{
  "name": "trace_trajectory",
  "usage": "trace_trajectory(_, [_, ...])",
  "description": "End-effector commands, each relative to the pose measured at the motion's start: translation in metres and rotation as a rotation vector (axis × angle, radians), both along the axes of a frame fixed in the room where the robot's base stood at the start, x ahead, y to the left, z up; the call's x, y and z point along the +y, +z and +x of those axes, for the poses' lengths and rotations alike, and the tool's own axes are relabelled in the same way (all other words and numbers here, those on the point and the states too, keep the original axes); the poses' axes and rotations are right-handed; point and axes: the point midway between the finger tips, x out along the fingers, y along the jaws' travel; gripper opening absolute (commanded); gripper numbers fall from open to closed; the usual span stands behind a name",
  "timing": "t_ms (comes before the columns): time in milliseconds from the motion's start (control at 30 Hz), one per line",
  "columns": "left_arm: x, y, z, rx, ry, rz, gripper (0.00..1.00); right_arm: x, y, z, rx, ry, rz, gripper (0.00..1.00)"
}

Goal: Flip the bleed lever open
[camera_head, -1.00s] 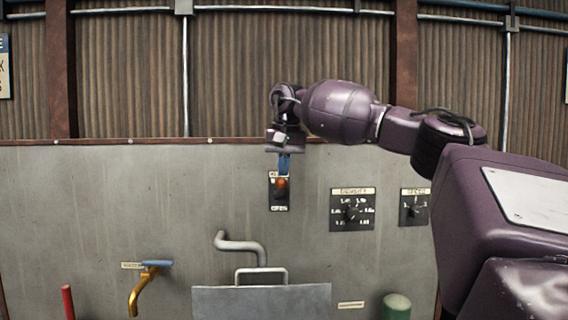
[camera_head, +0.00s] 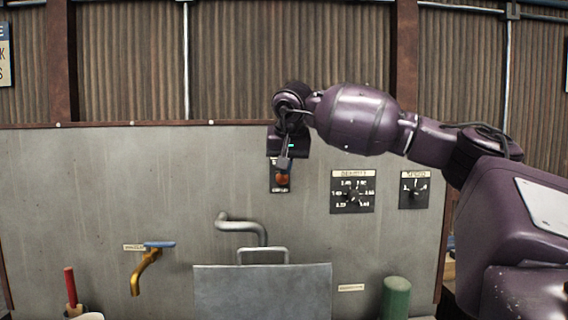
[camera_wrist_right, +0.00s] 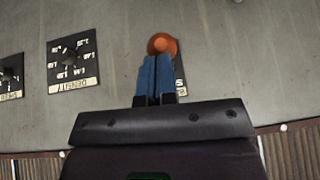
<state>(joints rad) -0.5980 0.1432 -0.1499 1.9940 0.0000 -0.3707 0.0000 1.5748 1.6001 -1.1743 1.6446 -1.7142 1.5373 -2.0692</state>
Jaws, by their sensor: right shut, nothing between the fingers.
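A lever with an orange knob (camera_head: 282,180) sits on a small black plate on the grey panel. The plate's upper part is hidden behind my right gripper and its lettering is too small to read now. My right gripper (camera_head: 284,164) is shut and empty, with its fingers just above the knob. In the right wrist view its blue fingers (camera_wrist_right: 157,72) are together, and their tips reach close to the orange knob (camera_wrist_right: 162,44). I cannot tell whether they touch it. My left gripper is not in view.
Two dial plates, a larger (camera_head: 352,191) and a smaller (camera_head: 414,189), are right of the lever. A brass tap (camera_head: 143,272) with a blue handle is at lower left. A bent pipe (camera_head: 243,226), a grey box (camera_head: 262,297) and a green cylinder (camera_head: 396,298) are below.

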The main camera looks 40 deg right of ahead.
Motion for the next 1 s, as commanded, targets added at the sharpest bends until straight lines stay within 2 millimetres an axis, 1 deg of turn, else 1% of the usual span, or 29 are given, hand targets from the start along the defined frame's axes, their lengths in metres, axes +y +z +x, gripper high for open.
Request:
trace_trajectory(33, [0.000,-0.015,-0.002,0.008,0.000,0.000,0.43,0.001,-0.017,-0.001,-0.027,0.002,-0.032,0.00])
trace_trajectory(300, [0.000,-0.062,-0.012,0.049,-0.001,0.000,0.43,0.006,-0.051,-0.006,-0.219,0.002,-0.197,0.00])
trace_trajectory(433, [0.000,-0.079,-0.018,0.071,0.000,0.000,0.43,0.007,-0.064,-0.007,-0.304,0.002,-0.266,0.00])
trace_trajectory(533, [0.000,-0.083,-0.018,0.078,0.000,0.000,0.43,0.006,-0.070,-0.006,-0.323,0.000,-0.278,0.00])
trace_trajectory(700, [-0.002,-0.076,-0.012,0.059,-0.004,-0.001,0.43,0.005,-0.080,-0.006,-0.324,-0.001,-0.276,0.00])
trace_trajectory(833, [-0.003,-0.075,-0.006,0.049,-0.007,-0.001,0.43,0.004,-0.086,-0.005,-0.325,-0.001,-0.275,0.00])
trace_trajectory(1000, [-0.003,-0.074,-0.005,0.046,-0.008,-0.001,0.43,0.004,-0.090,-0.005,-0.325,0.000,-0.275,0.00])
